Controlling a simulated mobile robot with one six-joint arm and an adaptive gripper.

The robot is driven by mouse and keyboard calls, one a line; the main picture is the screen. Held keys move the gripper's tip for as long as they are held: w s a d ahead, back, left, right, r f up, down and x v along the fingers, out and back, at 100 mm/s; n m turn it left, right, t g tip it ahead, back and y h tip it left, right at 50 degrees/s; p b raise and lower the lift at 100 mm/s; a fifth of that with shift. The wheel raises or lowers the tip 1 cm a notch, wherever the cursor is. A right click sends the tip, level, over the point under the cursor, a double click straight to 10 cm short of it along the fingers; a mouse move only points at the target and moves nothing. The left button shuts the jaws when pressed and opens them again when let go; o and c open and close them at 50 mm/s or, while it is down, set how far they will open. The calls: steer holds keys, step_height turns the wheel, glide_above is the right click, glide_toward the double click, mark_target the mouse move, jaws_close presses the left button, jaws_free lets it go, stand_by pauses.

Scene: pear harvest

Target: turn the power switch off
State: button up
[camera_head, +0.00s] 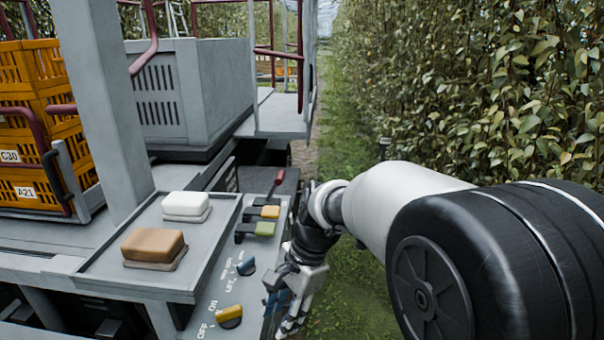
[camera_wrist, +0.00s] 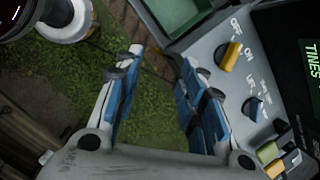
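The power switch is a yellow knob (camera_head: 229,317) on the grey control panel (camera_head: 207,290), with ON and OFF printed beside it. I cannot tell for sure which label it points to. The yellow knob also shows in the wrist view (camera_wrist: 231,56), right of the fingers. My gripper (camera_head: 284,306) is just off the panel's right edge in the head view.
A blue knob (camera_head: 246,267) and small levers (camera_head: 265,228) sit farther along the panel. A brown block (camera_head: 152,246) and a white block (camera_head: 186,204) lie on the tray beside it. Orange crates (camera_head: 35,66) are at left; a hedge (camera_head: 470,90) is at right.

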steer(key=s+d+r+n+t+h+b, duration=0.2)
steer(key=s+d+n, duration=0.8)
steer(key=s+d, duration=0.8)
steer(key=s+t+h+b, duration=0.1)
steer(key=s+t+b, duration=0.1)
steer(key=s+t, duration=0.1)
steer(key=shift+s+d+r+n+t+b, duration=0.2)
steer(key=shift+s+n+t+b, duration=0.1)
steer(key=shift+b, duration=0.1)
steer(key=shift+s+a, duration=0.1)
steer(key=shift+a, duration=0.05)
steer(key=shift+c, duration=0.4)
